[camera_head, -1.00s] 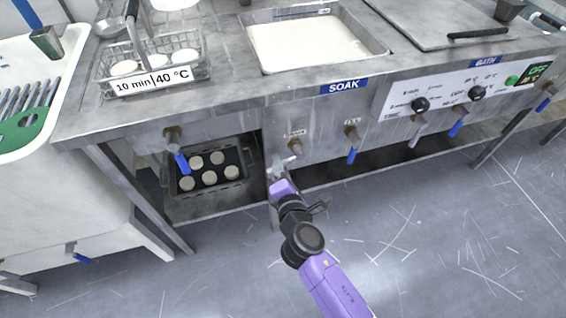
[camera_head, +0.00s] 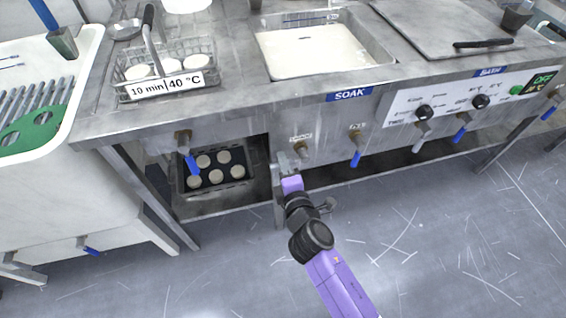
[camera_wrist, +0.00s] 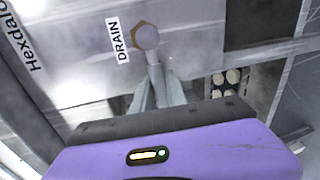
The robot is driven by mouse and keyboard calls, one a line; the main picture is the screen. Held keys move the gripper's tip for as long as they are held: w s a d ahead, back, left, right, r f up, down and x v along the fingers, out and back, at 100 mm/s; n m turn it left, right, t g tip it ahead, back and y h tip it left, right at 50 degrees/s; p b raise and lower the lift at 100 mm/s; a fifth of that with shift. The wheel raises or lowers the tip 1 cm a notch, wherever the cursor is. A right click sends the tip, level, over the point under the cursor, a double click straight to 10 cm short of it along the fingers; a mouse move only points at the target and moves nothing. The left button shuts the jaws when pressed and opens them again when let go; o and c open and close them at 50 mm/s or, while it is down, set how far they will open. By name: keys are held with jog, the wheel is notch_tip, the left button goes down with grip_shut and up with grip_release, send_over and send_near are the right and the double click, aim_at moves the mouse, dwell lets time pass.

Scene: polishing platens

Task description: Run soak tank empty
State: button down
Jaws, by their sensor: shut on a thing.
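The soak tank (camera_head: 335,77) is set into the steel bench behind the blue SOAK label (camera_head: 349,95) and holds a whitish liquid. Its drain valve (camera_head: 303,151) is on the front panel below, left of the fill valve (camera_head: 356,150) with its blue lever. My gripper (camera_head: 289,163) is at the drain valve. In the wrist view, my gripper (camera_wrist: 157,92) is shut on the valve's handle (camera_wrist: 153,62), which points down from the brass fitting (camera_wrist: 146,37) beside the DRAIN label (camera_wrist: 118,40). The handle's lower part is hidden between the fingers.
A black tray (camera_head: 213,187) with several pale discs lies on the shelf below, left of my gripper. A wire basket (camera_head: 165,88) of discs stands on the bench. Another blue-lever valve (camera_head: 189,155) is at the left. A bench leg stands near my gripper; the floor in front is open.

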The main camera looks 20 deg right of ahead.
jog(key=c, duration=1.3)
grip_release()
jog(key=shift+s+r+p, duration=0.1)
jog(key=shift+s+r, duration=0.15)
jog(key=shift+s, duration=1.05)
jog(key=shift+s+r+p, duration=0.15)
jog(key=shift+s+r, duration=0.1)
jog(key=shift+s, duration=1)
jog(key=shift+s+r+p, duration=0.1)
jog(key=shift+s+r, duration=0.15)
jog(key=shift+s, duration=1.05)
